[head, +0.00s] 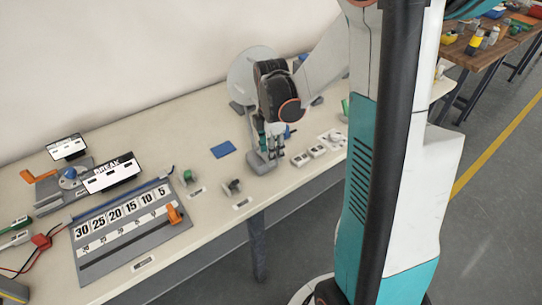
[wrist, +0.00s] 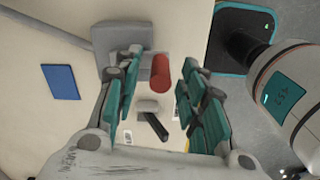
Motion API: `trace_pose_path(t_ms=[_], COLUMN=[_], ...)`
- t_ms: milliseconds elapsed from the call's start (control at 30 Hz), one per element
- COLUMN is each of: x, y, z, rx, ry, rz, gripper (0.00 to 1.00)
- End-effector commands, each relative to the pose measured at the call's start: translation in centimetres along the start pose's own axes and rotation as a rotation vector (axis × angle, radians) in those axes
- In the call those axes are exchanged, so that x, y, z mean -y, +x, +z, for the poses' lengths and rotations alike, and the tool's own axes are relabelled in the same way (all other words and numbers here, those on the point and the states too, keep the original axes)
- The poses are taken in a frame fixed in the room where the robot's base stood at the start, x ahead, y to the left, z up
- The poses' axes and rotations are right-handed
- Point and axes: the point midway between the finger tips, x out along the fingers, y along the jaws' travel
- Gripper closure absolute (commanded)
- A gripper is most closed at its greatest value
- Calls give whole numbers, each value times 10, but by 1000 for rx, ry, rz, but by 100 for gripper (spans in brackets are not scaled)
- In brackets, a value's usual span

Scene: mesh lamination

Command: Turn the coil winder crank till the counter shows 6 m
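My gripper (head: 274,142) is over the bench, pointing down. In the wrist view its teal-padded fingers (wrist: 163,62) stand apart, with a red cylindrical handle (wrist: 160,75) showing in the gap between them. No finger is seen closed on it. The handle looks like the crank's grip, next to a grey block (wrist: 120,36). In the head view a large pale grey disc (head: 240,78), apparently part of the winder, stands behind my gripper, and a grey base (head: 262,163) shows below it. My gripper hides the handle there. I cannot make out a counter reading.
A blue pad (head: 223,150) lies left of my gripper. Small white blocks (head: 309,156) lie to its right. A grey stand with a black lever (head: 233,187) is near the front edge. A numbered scale board (head: 125,220) is at the left. A wooden table (head: 486,52) stands at the far right.

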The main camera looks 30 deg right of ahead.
Motion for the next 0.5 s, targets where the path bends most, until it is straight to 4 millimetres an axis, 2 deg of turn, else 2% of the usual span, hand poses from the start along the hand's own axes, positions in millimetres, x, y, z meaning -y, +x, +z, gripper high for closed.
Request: trace_pose_path(t_ms=[33, 200, 467, 500], x=[0, 0, 0, 0], y=[7, 16, 16, 16], z=[0, 0, 0, 0], rx=[0, 0, 0, 0], ry=[0, 0, 0, 0], rz=[0, 0, 0, 0], gripper=[62, 62, 62, 64])
